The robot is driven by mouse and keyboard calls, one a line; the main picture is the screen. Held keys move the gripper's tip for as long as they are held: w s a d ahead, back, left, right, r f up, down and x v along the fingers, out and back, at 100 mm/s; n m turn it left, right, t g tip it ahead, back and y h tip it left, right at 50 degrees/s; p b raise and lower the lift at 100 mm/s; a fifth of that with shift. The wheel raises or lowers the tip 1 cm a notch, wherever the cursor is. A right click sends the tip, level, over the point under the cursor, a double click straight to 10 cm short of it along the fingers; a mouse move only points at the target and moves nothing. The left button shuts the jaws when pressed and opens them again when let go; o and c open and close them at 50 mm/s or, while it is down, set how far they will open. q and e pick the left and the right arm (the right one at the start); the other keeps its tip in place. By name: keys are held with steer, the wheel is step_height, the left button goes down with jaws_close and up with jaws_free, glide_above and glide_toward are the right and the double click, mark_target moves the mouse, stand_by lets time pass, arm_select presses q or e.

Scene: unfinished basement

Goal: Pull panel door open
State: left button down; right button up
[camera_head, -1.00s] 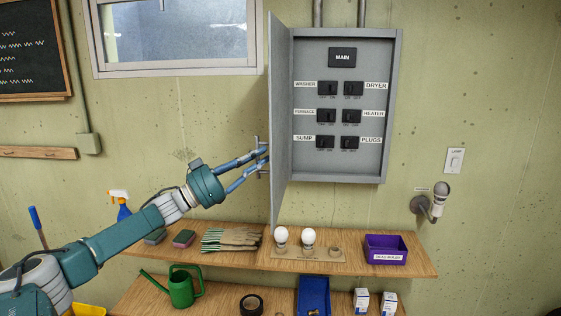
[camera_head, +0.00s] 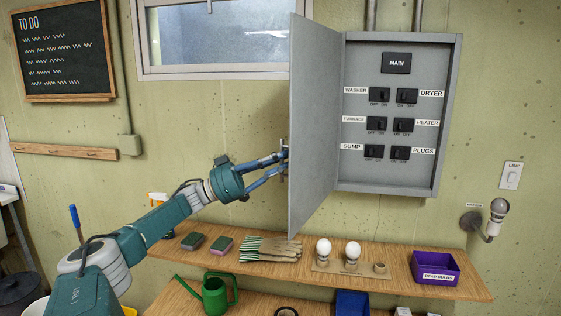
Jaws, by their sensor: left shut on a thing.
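The grey panel door (camera_head: 316,125) is swung open to the left of the grey breaker box (camera_head: 452,115). The box's inside shows a MAIN switch (camera_head: 397,63) and several labelled black switches. My left gripper (camera_head: 284,163) reaches in from the left and is shut on the handle (camera_head: 285,150) at the door's free edge. The handle is partly covered by the fingers. My right gripper does not show.
A wooden shelf (camera_head: 455,285) runs below the box, holding sponges, gloves (camera_head: 270,248), two white bulbs on a stand, and a purple bin (camera_head: 434,267). A lamp fixture (camera_head: 484,224) is on the wall at right. A window (camera_head: 215,40) is behind the door.

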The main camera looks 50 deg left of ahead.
arm_select(q)
steer(key=c, duration=2)
jaws_free()
steer(key=shift+a+r, duration=0.15)
steer(key=shift+r, duration=0.2)
steer(key=v, duration=1.2)
steer(key=shift+f, duration=0.35)
